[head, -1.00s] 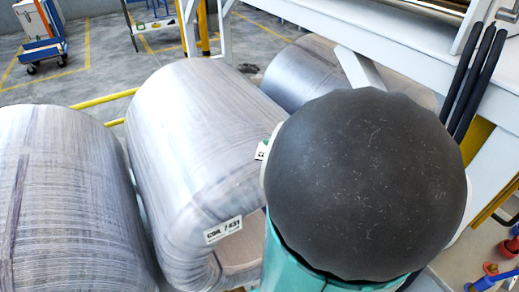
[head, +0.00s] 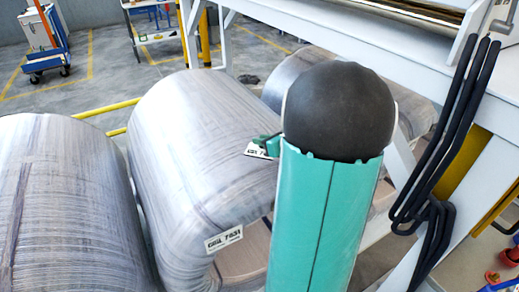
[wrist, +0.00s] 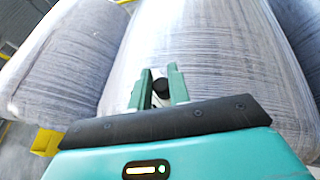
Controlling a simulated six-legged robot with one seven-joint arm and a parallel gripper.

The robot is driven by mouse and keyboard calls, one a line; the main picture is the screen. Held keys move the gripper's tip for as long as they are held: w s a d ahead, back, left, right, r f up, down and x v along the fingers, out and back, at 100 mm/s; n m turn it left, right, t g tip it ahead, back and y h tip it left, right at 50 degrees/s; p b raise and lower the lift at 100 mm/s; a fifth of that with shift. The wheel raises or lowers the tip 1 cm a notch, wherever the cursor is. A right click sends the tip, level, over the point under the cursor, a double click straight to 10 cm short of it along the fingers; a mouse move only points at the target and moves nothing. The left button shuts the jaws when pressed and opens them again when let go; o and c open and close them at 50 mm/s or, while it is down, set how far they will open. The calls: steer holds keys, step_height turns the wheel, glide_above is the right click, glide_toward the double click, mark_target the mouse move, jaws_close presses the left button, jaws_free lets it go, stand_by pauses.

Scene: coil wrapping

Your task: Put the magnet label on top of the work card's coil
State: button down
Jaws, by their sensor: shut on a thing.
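My gripper (head: 267,141) is at the right shoulder of the middle wrapped coil (head: 190,125), mostly hidden behind my arm. It is shut on the magnet label (head: 256,151), a small white tag whose dark print starts "COIL 7". In the wrist view, my gripper (wrist: 161,92) has its green fingers on either side of a black round knob (wrist: 161,87), with the coil (wrist: 205,55) beyond. I cannot tell whether the held label touches the coil. A white plate (head: 224,239) on that coil's near end seems to read "COIL 7431". No work card shows.
Another wrapped coil (head: 60,205) stands close on the left. A third coil (head: 295,75) lies behind, partly hidden by my arm. A white frame (head: 420,70) with black hoses (head: 450,130) stands at right. A yellow rail (head: 105,106) runs behind the coils.

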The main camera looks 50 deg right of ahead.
steer(key=f, duration=0.1)
steer(key=w+d+f, duration=0.2)
steer(key=shift+w+f, duration=0.1)
steer(key=shift+f, duration=0.15)
steer(key=shift+w+f, duration=0.15)
steer(key=shift+f, duration=1.55)
steer(key=c, duration=1.3)
jaws_free()
steer(key=shift+f, duration=0.1)
